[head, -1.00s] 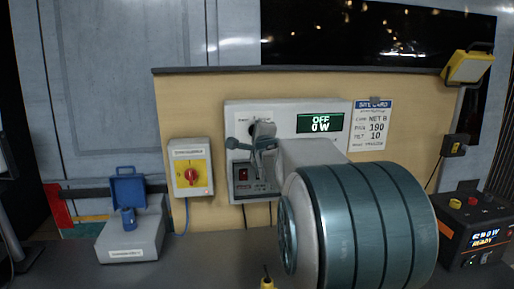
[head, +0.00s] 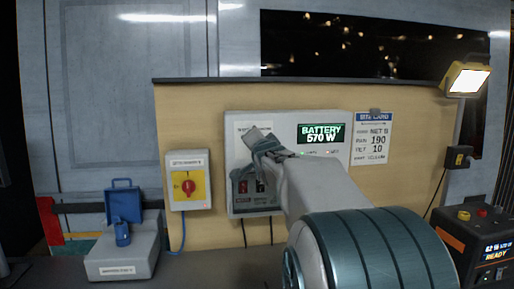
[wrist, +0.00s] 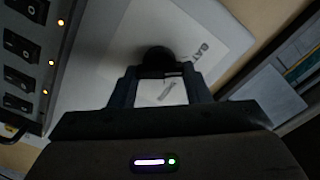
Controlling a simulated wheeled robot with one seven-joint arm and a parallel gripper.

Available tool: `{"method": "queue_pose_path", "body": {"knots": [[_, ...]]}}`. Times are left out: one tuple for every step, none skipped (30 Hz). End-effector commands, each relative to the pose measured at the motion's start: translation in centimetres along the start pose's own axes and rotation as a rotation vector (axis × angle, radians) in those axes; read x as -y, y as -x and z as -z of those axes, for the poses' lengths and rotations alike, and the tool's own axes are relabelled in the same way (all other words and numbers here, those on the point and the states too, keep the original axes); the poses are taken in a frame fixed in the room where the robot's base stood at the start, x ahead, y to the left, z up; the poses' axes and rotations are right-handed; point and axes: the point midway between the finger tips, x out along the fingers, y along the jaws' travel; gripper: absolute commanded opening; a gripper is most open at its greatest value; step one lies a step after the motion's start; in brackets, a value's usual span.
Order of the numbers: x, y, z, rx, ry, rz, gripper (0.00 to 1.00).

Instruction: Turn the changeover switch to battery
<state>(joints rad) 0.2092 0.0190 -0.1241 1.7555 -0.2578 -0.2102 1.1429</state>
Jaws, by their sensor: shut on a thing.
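The changeover switch knob (wrist: 155,60) shows in the wrist view as a dark round handle between my gripper's fingers, beside a label that begins "BAT". My gripper (wrist: 160,80) is shut on it. In the head view my gripper (head: 262,145) is at the upper left of the white control panel (head: 240,205) and hides the knob there. The panel display (head: 321,134) reads "BATTERY 570 W" in green.
A black power unit (head: 480,240) reads "READY" at right. The work lamp (head: 466,79) is lit.

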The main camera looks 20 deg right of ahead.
Motion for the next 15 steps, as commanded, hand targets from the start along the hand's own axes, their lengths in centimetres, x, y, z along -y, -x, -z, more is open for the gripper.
{"method": "queue_pose_path", "body": {"knots": [[-0.03, 0.0, -0.09, 0.0, 0.022, 0.001, 0.2], [-0.01, 0.0, -0.09, 0.0, 0.036, 0.001, 0.2], [0.01, 0.0, -0.08, 0.0, 0.051, 0.001, 0.2], [0.02, 0.0, -0.07, 0.0, 0.062, 0.001, 0.2], [0.04, 0.0, -0.06, 0.0, 0.072, 0.001, 0.2], [0.06, 0.0, -0.05, 0.0, 0.082, 0.002, 0.2], [0.07, 0.0, -0.05, 0.0, 0.089, 0.002, 0.2], [0.09, 0.0, -0.04, 0.0, 0.096, 0.002, 0.2], [0.1, 0.0, -0.03, 0.0, 0.104, 0.002, 0.2], [0.11, 0.0, -0.03, 0.0, 0.108, 0.002, 0.2], [0.12, 0.0, -0.02, 0.0, 0.111, 0.002, 0.2], [0.13, 0.0, -0.01, 0.0, 0.115, 0.002, 0.2], [0.14, 0.0, -0.01, 0.0, 0.117, 0.002, 0.2], [0.14, 0.0, -0.01, 0.0, 0.118, 0.002, 0.2], [0.15, 0.0, 0.0, 0.0, 0.119, 0.002, 0.2]]}}
